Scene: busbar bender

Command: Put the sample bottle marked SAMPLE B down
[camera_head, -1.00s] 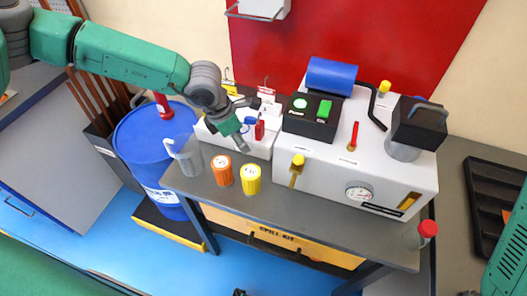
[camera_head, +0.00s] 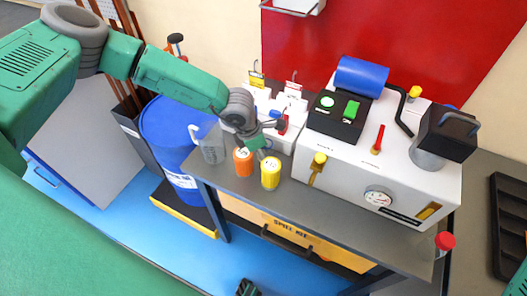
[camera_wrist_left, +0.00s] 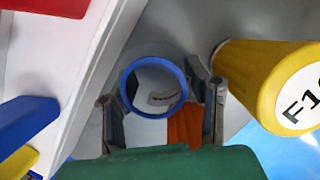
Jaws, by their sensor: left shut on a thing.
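My left gripper (camera_head: 260,140) is low over the grey bench top, just behind the orange can (camera_head: 243,162) and the yellow can (camera_head: 270,174). In the left wrist view its fingers (camera_wrist_left: 162,110) are shut on either side of a round, blue-rimmed thing (camera_wrist_left: 126,92), apparently the sample bottle. Its label cannot be read, and I cannot tell whether its base touches the bench. In the head view the gripper mostly hides it. The yellow can (camera_wrist_left: 268,82) stands close beside the right-hand finger in the wrist view.
A clear jug (camera_head: 212,149) stands left of the orange can. The white machine (camera_head: 350,170) and the blue and red levers beside it are close behind the gripper. A red-capped bottle (camera_head: 445,241) is at the right end. The front bench strip (camera_head: 330,218) is clear.

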